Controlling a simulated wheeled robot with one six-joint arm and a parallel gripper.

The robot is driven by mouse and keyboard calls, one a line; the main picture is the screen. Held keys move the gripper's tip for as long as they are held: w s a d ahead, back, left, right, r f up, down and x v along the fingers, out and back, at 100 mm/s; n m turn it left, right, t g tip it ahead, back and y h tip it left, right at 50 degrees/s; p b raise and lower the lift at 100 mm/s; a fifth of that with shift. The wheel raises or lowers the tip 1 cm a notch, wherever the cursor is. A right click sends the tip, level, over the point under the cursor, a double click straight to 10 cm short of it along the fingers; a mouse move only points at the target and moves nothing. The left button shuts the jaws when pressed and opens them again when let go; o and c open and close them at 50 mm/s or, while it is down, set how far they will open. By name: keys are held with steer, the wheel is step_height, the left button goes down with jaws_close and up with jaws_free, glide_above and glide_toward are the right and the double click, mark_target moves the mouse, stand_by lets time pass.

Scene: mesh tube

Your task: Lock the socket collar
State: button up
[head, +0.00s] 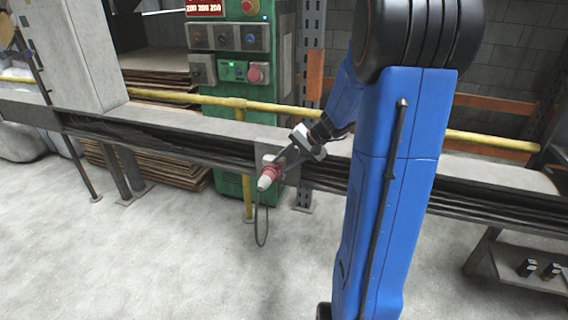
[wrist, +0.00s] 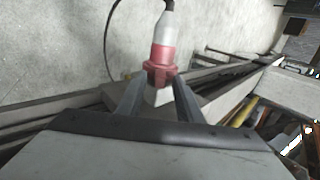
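A red and grey-white plug (head: 266,181) with a red collar (head: 274,169) sits at the front of the grey rail, its pale end tilted down to the left. It also shows in the wrist view as the plug (wrist: 162,40) with the collar (wrist: 160,70) at its near end. My gripper (head: 281,163) reaches it from the upper right. In the wrist view my two fingertips (wrist: 160,80) lie on either side of the collar and appear to touch it. The socket behind the collar is mostly hidden.
A black cable (head: 260,230) hangs in a loop from the plug. A yellow pipe (head: 200,99) and grey rail (head: 170,148) run across. A green control cabinet (head: 240,45) stands behind. The floor (head: 170,260) in front is clear. A low shelf (head: 525,268) stands at right.

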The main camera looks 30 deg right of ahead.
steer(key=shift+w+f, duration=0.1)
steer(key=shift+f, duration=0.05)
jaws_close()
steer(key=shift+s+d+f+t+y, duration=0.15)
steer(key=shift+s+f+t+y, duration=0.2)
steer(key=shift+f+t+y, duration=0.25)
steer(key=shift+r, duration=0.15)
jaws_free()
steer(key=shift+d+r, duration=0.1)
